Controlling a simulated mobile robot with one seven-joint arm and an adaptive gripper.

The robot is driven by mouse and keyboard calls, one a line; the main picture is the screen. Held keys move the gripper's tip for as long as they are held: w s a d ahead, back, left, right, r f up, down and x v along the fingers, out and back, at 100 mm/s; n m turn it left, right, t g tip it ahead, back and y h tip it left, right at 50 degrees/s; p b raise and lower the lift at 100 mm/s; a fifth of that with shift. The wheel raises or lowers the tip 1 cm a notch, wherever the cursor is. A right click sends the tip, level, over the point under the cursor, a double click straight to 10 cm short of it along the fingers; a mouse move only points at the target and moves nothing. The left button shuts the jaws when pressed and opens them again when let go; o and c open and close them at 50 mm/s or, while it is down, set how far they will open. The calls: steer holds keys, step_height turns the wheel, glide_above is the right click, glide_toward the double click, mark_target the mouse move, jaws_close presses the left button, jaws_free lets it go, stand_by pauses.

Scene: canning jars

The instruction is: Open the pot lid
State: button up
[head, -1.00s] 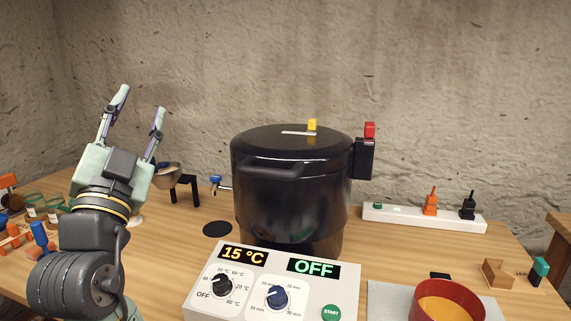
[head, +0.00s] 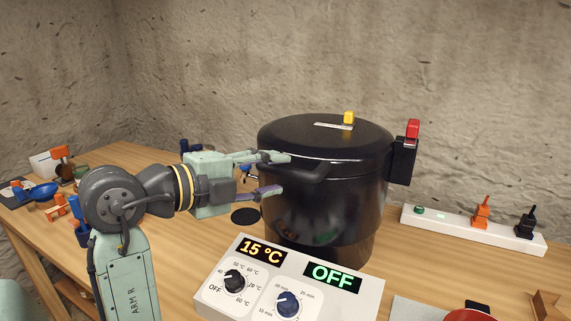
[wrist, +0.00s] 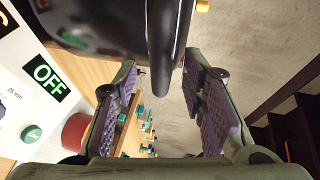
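A large black pot (head: 320,215) stands on the table, with its black lid (head: 300,131) closed on top. The lid carries a yellow knob (head: 348,117) and a red-topped block (head: 412,130) at its right side. A black handle (head: 308,172) sticks out from the lid's front left. My gripper (head: 283,174) points right, open, one finger above and one below the handle's level. In the wrist view the handle (wrist: 163,60) reaches between the open fingers (wrist: 160,75) with gaps on both sides. The fingers look apart from the handle; exact contact is hard to tell.
A control box (head: 300,278) reading 15 °C and OFF stands in front of the pot. A white power strip (head: 460,228) lies at right. Small tools and a blue spoon (head: 42,190) lie at left. A black disc (head: 245,216) lies below my gripper.

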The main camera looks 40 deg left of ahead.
mark_target(280, 172)
steer(key=shift+p+x, duration=0.4)
steer(key=shift+x, duration=1.45)
steer(key=shift+c, duration=0.5)
jaws_close()
